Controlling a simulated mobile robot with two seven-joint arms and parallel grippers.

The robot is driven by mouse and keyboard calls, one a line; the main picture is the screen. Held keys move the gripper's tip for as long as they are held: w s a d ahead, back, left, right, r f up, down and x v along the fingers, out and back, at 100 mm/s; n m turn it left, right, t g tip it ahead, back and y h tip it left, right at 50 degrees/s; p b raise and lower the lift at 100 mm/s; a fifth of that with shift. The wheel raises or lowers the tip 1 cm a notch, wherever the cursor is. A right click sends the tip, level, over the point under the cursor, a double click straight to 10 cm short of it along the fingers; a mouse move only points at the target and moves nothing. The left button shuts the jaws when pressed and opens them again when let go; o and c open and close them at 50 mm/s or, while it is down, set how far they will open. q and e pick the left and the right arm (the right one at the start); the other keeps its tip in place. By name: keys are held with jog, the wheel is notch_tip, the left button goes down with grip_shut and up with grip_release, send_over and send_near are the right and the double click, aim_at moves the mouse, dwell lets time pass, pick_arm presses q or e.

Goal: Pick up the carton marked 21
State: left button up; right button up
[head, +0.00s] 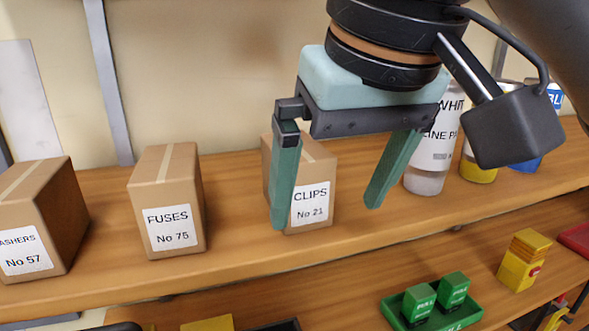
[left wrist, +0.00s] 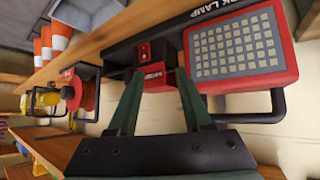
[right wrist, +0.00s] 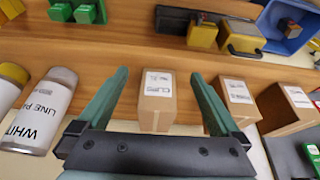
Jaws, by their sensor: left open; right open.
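The carton marked 21 (head: 316,180) is a brown box with a white "CLIPS No 21" label, upright on the wooden shelf (head: 230,222). My right gripper (head: 325,216) is open in front of it in the head view; its left finger covers part of the carton's left side. In the right wrist view the carton (right wrist: 156,106) lies ahead, between the lines of the two open fingers (right wrist: 160,88), with no visible contact. My left gripper (left wrist: 155,85) is open and empty, facing a red work lamp (left wrist: 243,48) elsewhere; it is outside the head view.
The "FUSES No 75" carton (head: 167,205) stands left of carton 21, and the No 57 carton (head: 40,222) further left. A white line paint can (head: 428,165) stands to the right. A lower shelf holds a green tray (head: 465,318) and a yellow box (head: 520,268).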

aim_at(312, 163)
jog(key=w, duration=0.1)
jog(key=w+a, duration=0.1)
jog(key=w, duration=0.1)
jog(key=w+p, duration=0.1)
jog(key=shift+w+a, duration=0.35)
jog(key=w, duration=0.1)
jog(key=w+a+p, duration=0.1)
jog(key=w, duration=0.2)
jog(key=shift+w+a+f, duration=0.2)
jog(key=shift+a+f, duration=0.05)
jog(key=shift+f, duration=0.35)
jog(key=shift+c, duration=0.2)
jog(key=shift+r, duration=0.1)
grip_shut()
